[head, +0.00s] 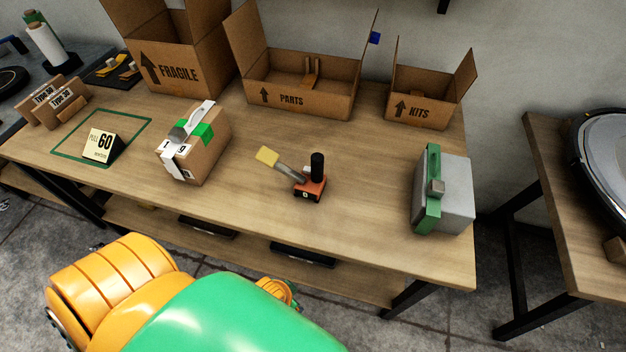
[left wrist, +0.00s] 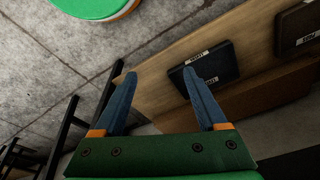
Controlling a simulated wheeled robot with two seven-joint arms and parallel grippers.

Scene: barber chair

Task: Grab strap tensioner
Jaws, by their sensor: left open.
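The strap tensioner (head: 310,187) stands on the middle of the wooden table in the head view. It has an orange-red base, an upright black knob and a grey lever with a yellow grip slanting up to the left. My left gripper (left wrist: 158,80) shows in the left wrist view with its two blue fingers apart and nothing between them. It is over the bench's lower shelf and the floor, away from the tensioner. The tensioner is not in the left wrist view. My right gripper is not in view.
A strapped carton (head: 198,145) stands left of the tensioner, and a grey box with a green band (head: 442,190) stands right. Open cartons marked FRAGILE (head: 180,65), PARTS (head: 300,90) and KITS (head: 420,108) line the back. The table around the tensioner is clear.

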